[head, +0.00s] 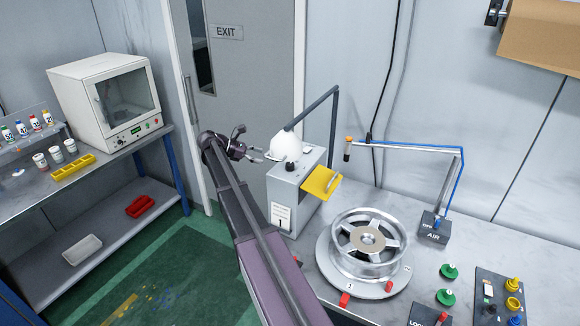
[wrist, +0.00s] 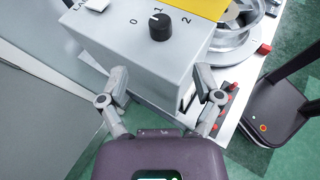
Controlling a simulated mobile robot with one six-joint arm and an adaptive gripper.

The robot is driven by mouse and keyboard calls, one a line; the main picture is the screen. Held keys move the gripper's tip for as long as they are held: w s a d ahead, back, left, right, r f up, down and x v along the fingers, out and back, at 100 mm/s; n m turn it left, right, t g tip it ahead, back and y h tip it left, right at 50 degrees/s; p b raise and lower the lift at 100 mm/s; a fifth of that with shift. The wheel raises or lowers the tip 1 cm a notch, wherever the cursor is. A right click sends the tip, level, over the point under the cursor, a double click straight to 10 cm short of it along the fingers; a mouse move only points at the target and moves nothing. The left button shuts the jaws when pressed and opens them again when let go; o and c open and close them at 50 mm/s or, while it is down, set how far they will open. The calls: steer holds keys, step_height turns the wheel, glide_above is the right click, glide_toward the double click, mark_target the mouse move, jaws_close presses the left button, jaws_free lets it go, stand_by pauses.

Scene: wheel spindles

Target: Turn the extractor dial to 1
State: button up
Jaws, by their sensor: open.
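The extractor (head: 283,195) is a grey box with a white dome and a jointed arm, standing on the bench. Its black dial (head: 291,167) shows on top; in the wrist view the dial (wrist: 160,28) has the marks 0, 1 and 2 around it. A white line on the dial's top points towards the 1. My gripper (head: 257,154) is open, just left of the extractor box. In the wrist view my gripper (wrist: 161,76) has its fingers spread near the box's edge, below the dial, with nothing between them. Whether the fingers touch the box cannot be told.
A yellow flap (head: 320,182) sits at the extractor's right side. A wheel (head: 368,242) lies on a round stand to the right. The AIR box (head: 433,228) with a jointed arm is behind it. A door (head: 235,80) stands behind my arm.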

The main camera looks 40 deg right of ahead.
mark_target(288, 164)
steer(key=b+x, duration=0.4)
steer(key=x, duration=0.8)
steer(key=shift+d+f, duration=0.1)
steer(key=shift+d, duration=0.05)
jaws_close()
